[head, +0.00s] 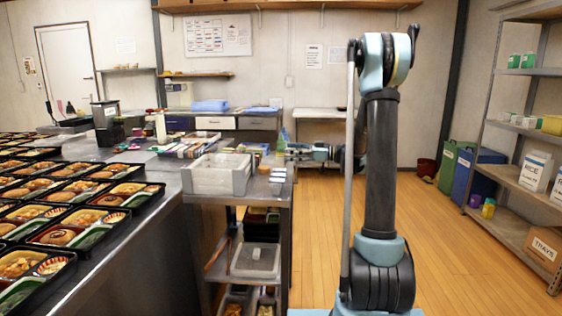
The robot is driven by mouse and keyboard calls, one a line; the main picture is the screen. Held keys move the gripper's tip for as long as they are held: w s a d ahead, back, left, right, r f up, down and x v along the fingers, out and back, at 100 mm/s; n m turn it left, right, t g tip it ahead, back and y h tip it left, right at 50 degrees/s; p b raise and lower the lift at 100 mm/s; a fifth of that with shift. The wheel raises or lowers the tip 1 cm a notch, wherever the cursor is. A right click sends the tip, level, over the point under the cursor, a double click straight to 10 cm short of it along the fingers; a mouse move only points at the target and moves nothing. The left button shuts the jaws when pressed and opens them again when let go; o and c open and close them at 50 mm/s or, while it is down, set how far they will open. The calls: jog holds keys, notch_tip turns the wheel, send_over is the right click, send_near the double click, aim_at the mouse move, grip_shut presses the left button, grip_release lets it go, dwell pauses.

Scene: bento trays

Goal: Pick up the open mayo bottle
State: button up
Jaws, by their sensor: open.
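My gripper (292,152) is at the end of my arm, over the right end of the steel counter, pointing left. It is small in the picture, and I see nothing held in it. A small pale bluish-green item (283,138) shows just beside the fingertips; it is too small to tell if it is a bottle. A white upright bottle-like thing (160,128) stands farther left on the counter, well away from my gripper. I cannot tell which thing is the open mayo bottle, or see any cap.
Many filled bento trays (75,191) cover the left counter. A clear plastic bin (218,173) stands on the counter's right end, left of my gripper. A shelf unit (530,110) and bins (473,172) stand at right. The wooden floor (470,255) is open.

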aim_at(282, 150)
jog(key=a, duration=0.4)
jog(key=shift+w+r, duration=0.15)
jog(key=shift+w, duration=0.2)
jog(key=c, duration=0.8)
jog(key=shift+r, duration=0.1)
notch_tip(282, 150, up, 10)
jog(key=shift+f, duration=0.1)
jog(key=shift+o, duration=0.8)
jog(key=shift+c, duration=0.3)
